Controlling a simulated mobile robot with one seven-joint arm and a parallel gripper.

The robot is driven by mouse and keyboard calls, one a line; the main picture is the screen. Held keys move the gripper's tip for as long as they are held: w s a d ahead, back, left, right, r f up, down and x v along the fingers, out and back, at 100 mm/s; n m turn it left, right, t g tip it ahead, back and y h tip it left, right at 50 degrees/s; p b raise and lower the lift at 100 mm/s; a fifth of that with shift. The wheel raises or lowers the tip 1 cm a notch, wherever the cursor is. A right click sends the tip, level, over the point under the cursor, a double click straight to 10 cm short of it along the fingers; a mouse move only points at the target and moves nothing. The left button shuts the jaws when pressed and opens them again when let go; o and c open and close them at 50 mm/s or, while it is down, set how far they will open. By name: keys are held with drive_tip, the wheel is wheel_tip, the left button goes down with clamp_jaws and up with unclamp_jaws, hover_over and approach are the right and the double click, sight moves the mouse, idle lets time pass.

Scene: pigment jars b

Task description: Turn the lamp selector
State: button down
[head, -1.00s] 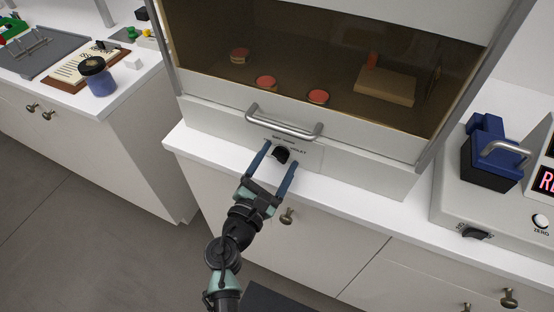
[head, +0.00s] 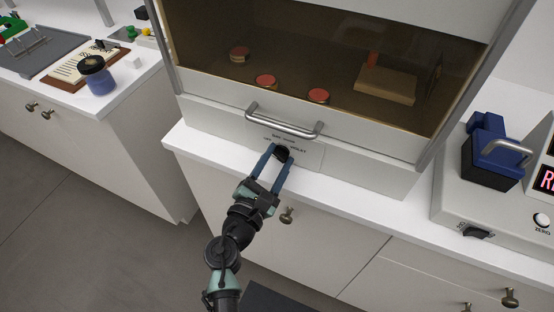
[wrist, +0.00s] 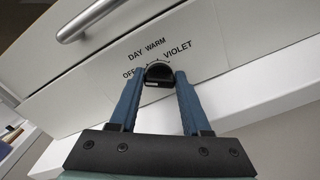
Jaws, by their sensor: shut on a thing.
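The lamp selector (head: 282,153) is a black rotary knob on the light front panel of a cabinet with a dark tinted window. In the wrist view the knob (wrist: 159,74) sits under the printed labels OFF, DAY, WARM and VIOLET. My gripper (head: 276,158) has two blue fingers, one on each side of the knob, and is shut on it. The fingers (wrist: 157,80) also show in the wrist view. Which label the knob points at I cannot tell.
A metal bar handle (head: 284,122) is just above the knob. Behind the window are several red-topped jars (head: 266,82) and a wooden block (head: 385,86). A blue device (head: 491,152) stands at right. A white counter edge (head: 230,160) runs below the panel.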

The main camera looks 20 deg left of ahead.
drive_tip(key=m+b, duration=0.3)
drive_tip(key=shift+f+m, duration=0.3)
drive_tip(key=shift+f, duration=0.05)
drive_tip(key=m+b, duration=0.3)
drive_tip(key=shift+d+m, duration=0.1)
drive_tip(key=shift+m, duration=0.2)
drive_tip(key=m+b, duration=0.4)
drive_tip(key=m, duration=0.1)
drive_tip(key=shift+f+b, duration=0.15)
drive_tip(key=shift+b, duration=0.15)
drive_tip(key=shift+m+b, duration=1.05)
drive_tip(key=shift+m, duration=0.55)
drive_tip(key=shift+c, duration=1.8)
unclamp_jaws()
